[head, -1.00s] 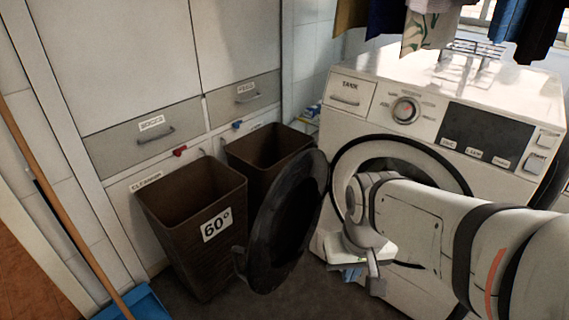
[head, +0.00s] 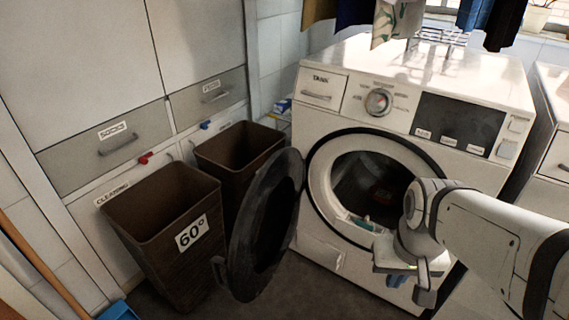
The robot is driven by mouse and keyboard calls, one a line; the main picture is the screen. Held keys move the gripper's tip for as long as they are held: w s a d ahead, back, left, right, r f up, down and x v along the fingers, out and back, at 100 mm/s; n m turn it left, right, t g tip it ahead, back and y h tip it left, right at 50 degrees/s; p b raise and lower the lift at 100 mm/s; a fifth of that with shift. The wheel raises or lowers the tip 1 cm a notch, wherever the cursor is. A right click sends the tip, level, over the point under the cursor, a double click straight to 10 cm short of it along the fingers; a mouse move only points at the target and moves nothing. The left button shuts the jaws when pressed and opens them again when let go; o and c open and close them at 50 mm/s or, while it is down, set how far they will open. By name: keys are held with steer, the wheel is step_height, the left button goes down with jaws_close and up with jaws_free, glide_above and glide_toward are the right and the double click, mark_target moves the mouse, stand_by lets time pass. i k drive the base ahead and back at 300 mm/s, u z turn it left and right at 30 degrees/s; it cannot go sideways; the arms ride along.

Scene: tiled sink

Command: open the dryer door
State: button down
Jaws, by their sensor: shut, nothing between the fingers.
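The dryer (head: 320,128) is a white front-loading machine in the middle of the head view. Its round dark door (head: 266,225) is swung wide open to the left on its hinge side. The round drum opening (head: 366,190) is uncovered, with some coloured items low inside it. My gripper (head: 408,272) is in front of the machine, at the lower right of the opening, apart from the door. It is shut and holds nothing; its fingertips are small and partly hidden by its own body.
A brown basket marked 60° (head: 165,240) stands left of the open door, close to it. A second brown basket (head: 225,160) is behind. Another white machine (head: 555,130) stands at the right. Clothes (head: 400,18) hang above the dryer. A broom handle (head: 50,265) is at lower left.

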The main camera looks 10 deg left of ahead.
mark_target(264, 228)
steer(key=z, duration=0.1)
steer(key=k, duration=1.2)
steer(key=u, duration=0.4)
steer(key=i, duration=1)
steer(key=u, duration=0.05)
